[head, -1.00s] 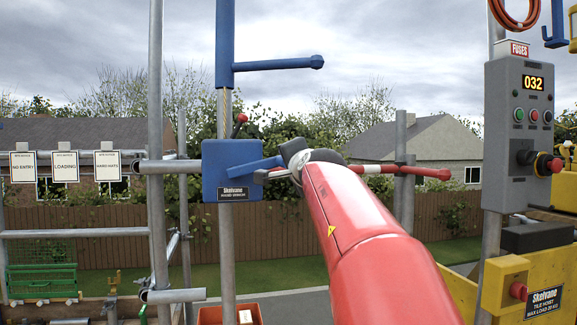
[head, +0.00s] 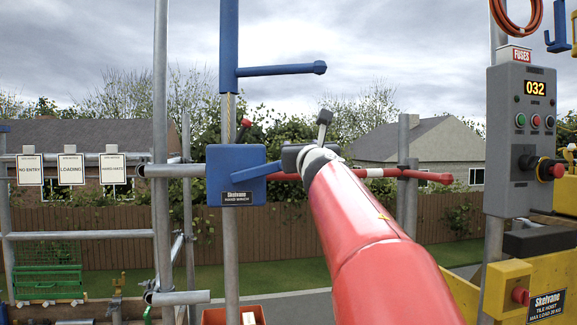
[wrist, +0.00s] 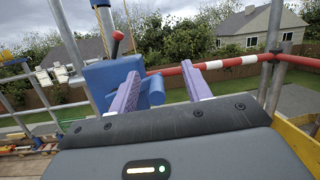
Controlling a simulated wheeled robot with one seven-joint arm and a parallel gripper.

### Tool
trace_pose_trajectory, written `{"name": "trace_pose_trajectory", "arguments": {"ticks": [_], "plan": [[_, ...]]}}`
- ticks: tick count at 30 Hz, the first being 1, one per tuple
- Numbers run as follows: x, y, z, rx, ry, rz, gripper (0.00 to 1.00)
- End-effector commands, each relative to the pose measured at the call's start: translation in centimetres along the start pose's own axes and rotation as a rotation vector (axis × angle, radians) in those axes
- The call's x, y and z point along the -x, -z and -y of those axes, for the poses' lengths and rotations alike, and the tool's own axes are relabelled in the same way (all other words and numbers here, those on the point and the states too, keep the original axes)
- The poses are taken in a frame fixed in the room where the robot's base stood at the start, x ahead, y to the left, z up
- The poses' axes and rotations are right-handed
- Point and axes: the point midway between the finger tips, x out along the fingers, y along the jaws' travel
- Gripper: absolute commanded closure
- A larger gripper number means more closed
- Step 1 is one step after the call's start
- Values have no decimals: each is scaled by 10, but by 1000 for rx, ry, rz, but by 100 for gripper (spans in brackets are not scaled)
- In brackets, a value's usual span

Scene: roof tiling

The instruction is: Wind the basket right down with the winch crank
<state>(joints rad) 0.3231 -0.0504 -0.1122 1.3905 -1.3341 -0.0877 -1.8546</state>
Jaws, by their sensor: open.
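The blue hand winch (head: 222,185) is fixed to an upright pole left of centre in the head view, with a red-knobbed lever (head: 245,123) on top. Its blue crank arm (head: 256,172) slants up to the right towards my gripper. My gripper (wrist: 160,70) is open, with its two purple fingers pointing at the winch. In the wrist view the blue crank handle (wrist: 157,92) shows between the fingers, closer to the left one, with a gap to the right one. In the head view my wrist hides the fingers and handle. I cannot make out the basket for certain.
A red-and-white rail (head: 385,173) runs behind my gripper to the right. A blue davit arm (head: 275,70) is above the winch. A grey control box (head: 521,140) and yellow hoist panel (head: 505,285) stand right. A red crate (head: 213,317) shows at the bottom edge.

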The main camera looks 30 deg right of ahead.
Motion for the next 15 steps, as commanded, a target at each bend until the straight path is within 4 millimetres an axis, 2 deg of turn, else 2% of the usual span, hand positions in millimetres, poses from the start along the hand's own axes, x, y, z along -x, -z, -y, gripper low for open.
{"name": "trace_pose_trajectory", "arguments": {"ticks": [1, 7, 15], "plan": [[0, -1, 6, -185, 26, 1, 51], [0, 10, 22, -959, 122, -1, 51], [1, 37, 20, -1989, 245, -28, 51]]}}
